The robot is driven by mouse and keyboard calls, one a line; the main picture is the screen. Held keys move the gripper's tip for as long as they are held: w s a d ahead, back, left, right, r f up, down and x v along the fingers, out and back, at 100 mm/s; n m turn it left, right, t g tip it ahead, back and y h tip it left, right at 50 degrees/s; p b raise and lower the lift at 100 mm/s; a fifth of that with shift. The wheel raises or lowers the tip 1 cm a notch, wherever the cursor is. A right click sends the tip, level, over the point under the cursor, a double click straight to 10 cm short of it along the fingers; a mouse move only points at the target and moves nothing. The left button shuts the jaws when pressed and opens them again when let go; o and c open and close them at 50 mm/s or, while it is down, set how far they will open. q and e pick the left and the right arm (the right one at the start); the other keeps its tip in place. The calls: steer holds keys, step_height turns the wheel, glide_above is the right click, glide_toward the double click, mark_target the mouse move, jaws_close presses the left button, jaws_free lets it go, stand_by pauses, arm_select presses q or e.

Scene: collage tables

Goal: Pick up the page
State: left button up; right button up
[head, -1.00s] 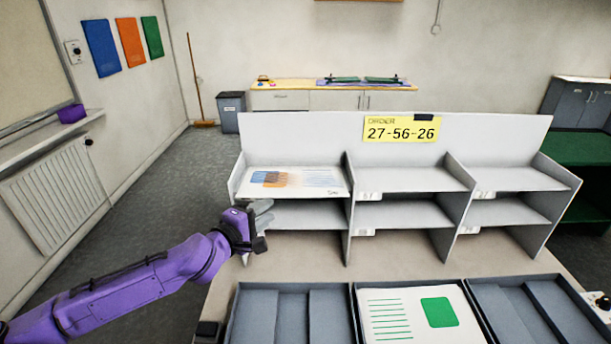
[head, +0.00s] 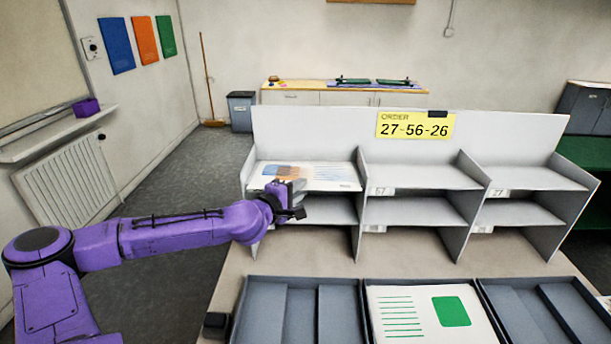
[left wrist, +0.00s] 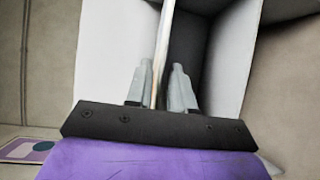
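The page (head: 325,175), white with blue and orange print, lies flat in the top left compartment of the grey shelf unit (head: 412,210). My left gripper (head: 292,188) is at the front of that compartment and covers part of the page's front edge. In the left wrist view its two grey fingers (left wrist: 160,88) stand apart, with a thin pale edge running between them. I cannot tell whether that edge is the page, the shelf board or both. The right gripper is not in view.
A yellow order card (head: 415,125) reading 27-56-26 is on the unit's back panel. The other compartments look empty. Dark trays stand in front; the middle one holds a white sheet (head: 400,320) with a green square. Bare table lies between the trays and the unit.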

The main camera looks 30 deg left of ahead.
arm_select(q)
jaws_close()
